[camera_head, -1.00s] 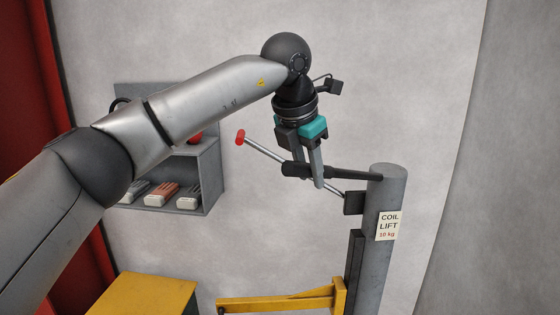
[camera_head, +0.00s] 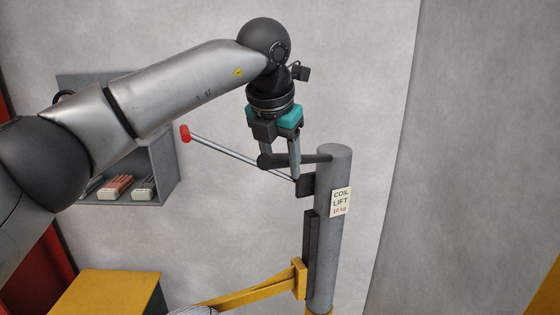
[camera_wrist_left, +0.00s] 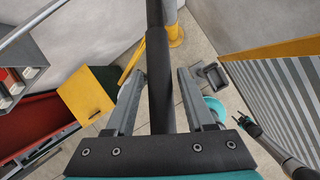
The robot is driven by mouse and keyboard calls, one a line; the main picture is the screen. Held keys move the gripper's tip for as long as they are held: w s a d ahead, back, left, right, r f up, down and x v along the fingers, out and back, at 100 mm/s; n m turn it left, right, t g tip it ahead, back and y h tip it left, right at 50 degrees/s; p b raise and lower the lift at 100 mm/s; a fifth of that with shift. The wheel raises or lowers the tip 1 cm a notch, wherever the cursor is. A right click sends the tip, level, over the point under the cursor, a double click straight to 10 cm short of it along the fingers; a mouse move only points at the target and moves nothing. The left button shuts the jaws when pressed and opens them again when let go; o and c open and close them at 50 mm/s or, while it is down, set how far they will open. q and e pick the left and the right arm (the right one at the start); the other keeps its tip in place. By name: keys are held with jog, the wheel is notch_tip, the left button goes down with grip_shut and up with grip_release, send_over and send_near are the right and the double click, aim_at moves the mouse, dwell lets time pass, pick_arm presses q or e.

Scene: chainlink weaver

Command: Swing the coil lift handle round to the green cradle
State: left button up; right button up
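The coil lift (camera_head: 328,245) is a grey post with a label, in the head view. Its dark handle (camera_head: 312,158) sticks out to the left from near the post's top. My left gripper (camera_head: 280,163) points down with its fingers on either side of the handle. In the left wrist view the black handle (camera_wrist_left: 160,90) runs between the spread fingers (camera_wrist_left: 162,75), with narrow gaps showing beside it, so the gripper looks open around it. I cannot make out a green cradle in either view.
A thin rod with a red knob (camera_head: 185,133) slopes behind the gripper. A yellow arm (camera_head: 250,286) reaches left from the post. A yellow-topped cabinet (camera_head: 105,290) stands lower left, below a grey wall shelf (camera_head: 168,170). In the wrist view, a ribbed panel (camera_wrist_left: 285,100) is at right.

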pick_arm(q)
jog(key=shift+o, duration=0.5)
jog(key=shift+s+r, duration=0.1)
jog(key=shift+r, duration=0.15)
jog(key=b+v, duration=0.1)
jog(key=v, duration=1.3)
jog(key=shift+s+a+r, duration=0.15)
jog(key=shift+s+r, duration=0.05)
jog(key=shift+r, duration=0.15)
